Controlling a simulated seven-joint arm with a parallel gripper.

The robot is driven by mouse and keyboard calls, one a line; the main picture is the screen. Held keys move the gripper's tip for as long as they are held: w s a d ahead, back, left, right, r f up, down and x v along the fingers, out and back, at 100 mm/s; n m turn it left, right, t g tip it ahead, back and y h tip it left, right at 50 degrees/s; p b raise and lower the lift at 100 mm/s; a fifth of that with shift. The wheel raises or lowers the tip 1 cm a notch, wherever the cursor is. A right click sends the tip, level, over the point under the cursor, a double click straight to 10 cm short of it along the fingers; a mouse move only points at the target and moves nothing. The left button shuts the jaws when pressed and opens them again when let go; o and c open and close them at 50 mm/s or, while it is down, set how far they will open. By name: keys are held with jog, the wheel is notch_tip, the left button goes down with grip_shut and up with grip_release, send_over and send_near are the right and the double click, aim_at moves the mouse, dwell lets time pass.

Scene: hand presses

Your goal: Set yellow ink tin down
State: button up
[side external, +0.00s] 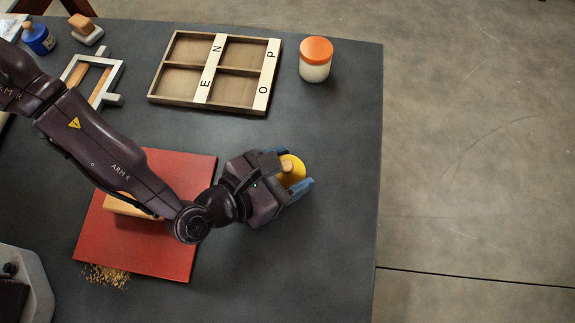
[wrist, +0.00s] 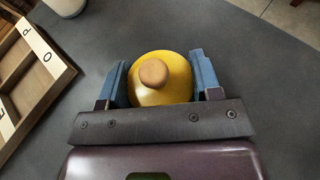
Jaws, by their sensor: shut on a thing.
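The yellow ink tin (side external: 294,170) is round with a wooden knob on top. It is between the blue fingers of my gripper (side external: 301,178), over the right part of the dark table. In the wrist view the tin (wrist: 172,90) sits between both fingers of my gripper (wrist: 161,82), which are shut on it. Its knob faces the camera. I cannot tell whether its base touches the table.
A divided wooden letter tray (side external: 153,96) and an orange-lidded jar (side external: 315,70) stand at the back. A red mat (side external: 185,263) with a wooden block lies under my arm. The table (side external: 330,250) is clear around the tin; its right edge is near.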

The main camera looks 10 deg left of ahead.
jog(key=o, duration=1.1)
jog(key=v, duration=1.2)
